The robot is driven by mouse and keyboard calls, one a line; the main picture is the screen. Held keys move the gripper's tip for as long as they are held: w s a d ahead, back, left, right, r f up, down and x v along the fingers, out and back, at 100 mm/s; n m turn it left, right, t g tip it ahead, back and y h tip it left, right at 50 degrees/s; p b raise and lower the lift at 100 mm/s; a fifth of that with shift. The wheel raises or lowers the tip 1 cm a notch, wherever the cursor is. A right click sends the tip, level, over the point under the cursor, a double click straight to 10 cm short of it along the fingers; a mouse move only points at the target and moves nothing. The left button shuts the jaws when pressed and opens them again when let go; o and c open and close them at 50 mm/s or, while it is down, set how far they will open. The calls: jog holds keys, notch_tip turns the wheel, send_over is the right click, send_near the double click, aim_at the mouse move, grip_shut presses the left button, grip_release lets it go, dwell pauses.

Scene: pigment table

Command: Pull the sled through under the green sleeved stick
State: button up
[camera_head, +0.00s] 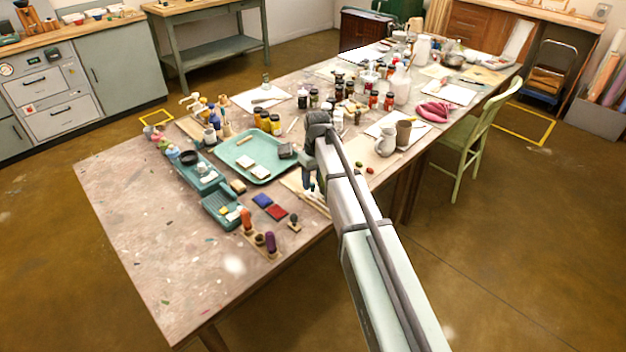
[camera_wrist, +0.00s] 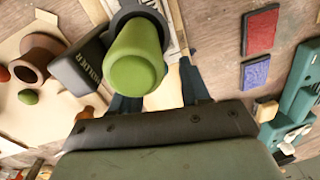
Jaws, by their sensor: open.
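My gripper (camera_head: 308,184) is low over the table's near side in the head view. In the wrist view my gripper (camera_wrist: 160,97) is open, with dark blue fingers either side of a pale strip. A green rounded sleeve end (camera_wrist: 136,68), likely the green sleeved stick, stands close to the camera within a dark grey ring and hides part of the left finger. A dark block with pale lettering (camera_wrist: 82,70) is left of it; I cannot tell whether this is the sled. Contact between fingers and anything is not clear. My arm hides this spot in the head view.
Red (camera_wrist: 262,30) and blue (camera_wrist: 256,70) pads lie to the right in the wrist view, beside a teal tray (camera_wrist: 296,92). A brown spool-like piece (camera_wrist: 38,55) is at left.

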jog(key=shift+f, duration=0.1)
grip_shut()
dwell(0.4)
dwell(0.3)
